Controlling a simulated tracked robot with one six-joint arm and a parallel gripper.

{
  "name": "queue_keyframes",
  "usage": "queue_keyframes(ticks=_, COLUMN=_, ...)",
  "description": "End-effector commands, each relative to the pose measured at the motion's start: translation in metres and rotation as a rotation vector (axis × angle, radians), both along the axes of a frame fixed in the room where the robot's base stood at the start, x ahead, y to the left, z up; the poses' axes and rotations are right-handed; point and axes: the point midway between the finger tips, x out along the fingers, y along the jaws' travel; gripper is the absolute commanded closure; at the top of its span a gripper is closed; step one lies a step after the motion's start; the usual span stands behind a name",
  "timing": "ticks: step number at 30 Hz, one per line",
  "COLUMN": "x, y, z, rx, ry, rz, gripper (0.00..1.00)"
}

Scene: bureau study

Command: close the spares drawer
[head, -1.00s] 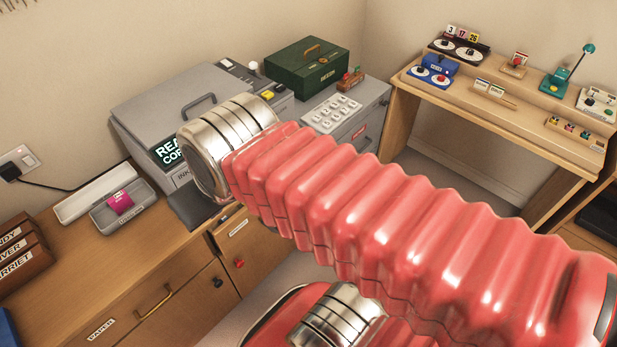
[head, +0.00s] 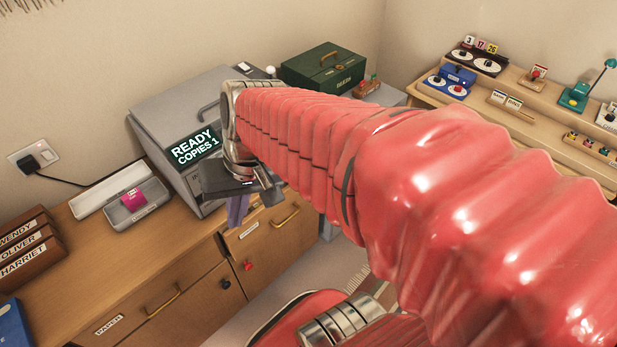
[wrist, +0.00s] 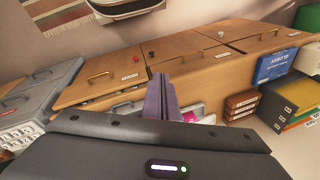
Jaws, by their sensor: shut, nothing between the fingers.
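A wooden drawer (head: 268,233) with a brass handle (head: 285,217) and a small white label stands out a little from the desk front, beneath the copier. I take it for the spares drawer, but its label is too small to read. It shows at the left in the wrist view (wrist: 108,66), with a dark gap along its edge. My gripper (head: 238,208) has purple fingers, shut together and empty, close to the drawer's left end. The fingers also show in the wrist view (wrist: 161,95). I cannot tell whether they touch the drawer. My arm hides part of the desk.
The grey copier (head: 180,105) stands on the desk right behind my gripper. The PAPER drawer (head: 150,318) is further left. Floor shows below the desk front.

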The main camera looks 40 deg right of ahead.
Motion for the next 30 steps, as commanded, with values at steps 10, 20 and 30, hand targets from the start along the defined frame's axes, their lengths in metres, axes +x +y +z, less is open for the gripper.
queue_keyframes(ticks=10, x=0.021, y=-0.017, z=-0.038, rx=0.271, ry=0.189, rz=-0.244, gripper=1.00)
queue_keyframes(ticks=20, x=0.046, y=-0.042, z=-0.069, rx=0.555, ry=0.309, rz=-0.484, gripper=1.00)
queue_keyframes(ticks=30, x=0.071, y=-0.087, z=-0.103, rx=0.867, ry=0.369, rz=-0.742, gripper=1.00)
